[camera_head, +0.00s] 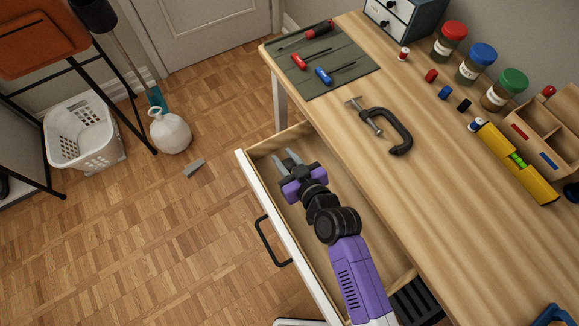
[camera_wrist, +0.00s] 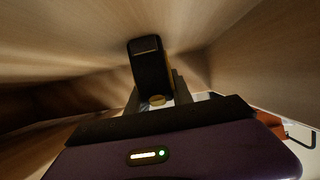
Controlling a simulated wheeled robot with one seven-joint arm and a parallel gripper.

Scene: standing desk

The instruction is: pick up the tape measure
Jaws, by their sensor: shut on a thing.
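My gripper (camera_head: 286,158) reaches down into the open desk drawer (camera_head: 345,215), near its far end. In the wrist view my gripper (camera_wrist: 157,92) is shut on a dark, rounded, blocky thing with a lighter band near its top, which I take to be the tape measure (camera_wrist: 148,68). A small yellowish round part shows low between the fingers. I cannot make out the tape measure in the head view, where the gripper and arm cover that part of the drawer.
Drawer walls stand close around my gripper. On the desktop (camera_head: 440,210) are a C-clamp (camera_head: 385,125), a mat with screwdrivers (camera_head: 330,62), lidded jars (camera_head: 475,65), a yellow level (camera_head: 517,162) and a wooden organizer (camera_head: 550,130). A basket (camera_head: 85,135) stands on the floor.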

